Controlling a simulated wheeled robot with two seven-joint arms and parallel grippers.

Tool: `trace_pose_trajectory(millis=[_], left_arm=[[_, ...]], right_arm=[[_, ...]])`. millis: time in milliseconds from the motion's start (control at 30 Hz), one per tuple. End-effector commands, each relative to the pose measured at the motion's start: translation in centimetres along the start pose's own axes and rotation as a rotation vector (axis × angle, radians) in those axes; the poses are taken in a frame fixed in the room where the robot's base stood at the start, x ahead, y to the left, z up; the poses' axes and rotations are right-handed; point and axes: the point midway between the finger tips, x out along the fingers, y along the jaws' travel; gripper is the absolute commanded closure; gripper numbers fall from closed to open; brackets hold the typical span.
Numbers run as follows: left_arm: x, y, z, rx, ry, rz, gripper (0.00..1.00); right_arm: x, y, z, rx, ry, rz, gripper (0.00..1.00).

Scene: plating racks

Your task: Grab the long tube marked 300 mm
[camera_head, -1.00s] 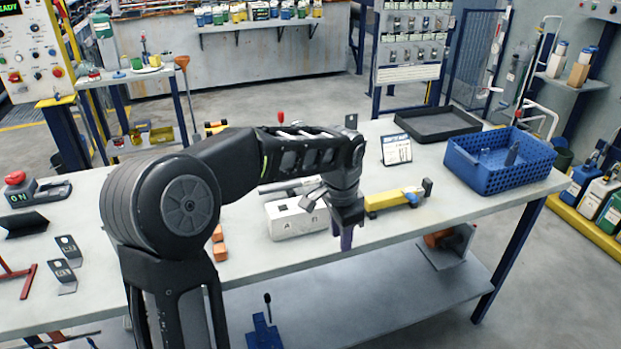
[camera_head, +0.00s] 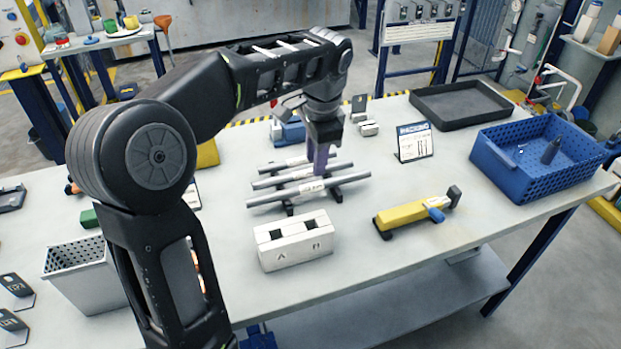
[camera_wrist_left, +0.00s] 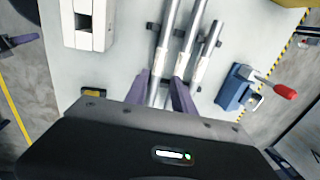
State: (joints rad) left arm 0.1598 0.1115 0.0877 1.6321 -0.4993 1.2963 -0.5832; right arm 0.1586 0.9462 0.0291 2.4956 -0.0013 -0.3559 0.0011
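Three grey metal tubes lie side by side on black supports in the middle of the table. The long tube (camera_head: 275,198) is the front one, nearest the white block; its label is too small to read. In the left wrist view it is the leftmost tube (camera_wrist_left: 168,38). The middle tube (camera_head: 270,182) and the short tube (camera_head: 272,167) lie behind it. My left gripper (camera_head: 324,158) points down over the right part of the tubes. In the left wrist view its purple fingers (camera_wrist_left: 160,93) are apart, with the long tube showing between them. My right gripper is not in view.
A white block with two slots (camera_head: 293,243) stands in front of the tubes. A yellow tool (camera_head: 405,214) lies to its right. A small sign (camera_head: 414,142), a blue crate (camera_head: 500,170) and a black tray (camera_head: 440,117) are farther right. A blue clamp (camera_head: 290,132) stands behind the tubes.

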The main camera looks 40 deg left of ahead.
Motion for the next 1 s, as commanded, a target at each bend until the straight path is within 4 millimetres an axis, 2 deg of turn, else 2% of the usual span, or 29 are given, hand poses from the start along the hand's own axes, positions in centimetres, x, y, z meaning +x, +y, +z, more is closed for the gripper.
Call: trace_pose_trajectory(millis=[167, 467, 767, 867, 1000], left_arm=[[0.1, 0.0, 0.0, 0.000, 0.000, 0.000, 0.69], [2.6, 0.0, 0.0, 0.000, 0.000, 0.001, 0.69], [2.8, 0.0, -0.1, 0.000, 0.000, 0.000, 0.69], [3.4, 0.1, 0.0, 0.000, -0.002, 0.002, 0.69], [5.3, 0.2, -0.2, 0.000, -0.004, 0.004, 0.69]], right_arm=[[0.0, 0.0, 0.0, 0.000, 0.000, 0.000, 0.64], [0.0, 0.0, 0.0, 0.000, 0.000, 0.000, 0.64], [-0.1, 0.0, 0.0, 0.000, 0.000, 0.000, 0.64], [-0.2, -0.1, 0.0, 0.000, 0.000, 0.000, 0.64], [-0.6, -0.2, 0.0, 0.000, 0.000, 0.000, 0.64]])
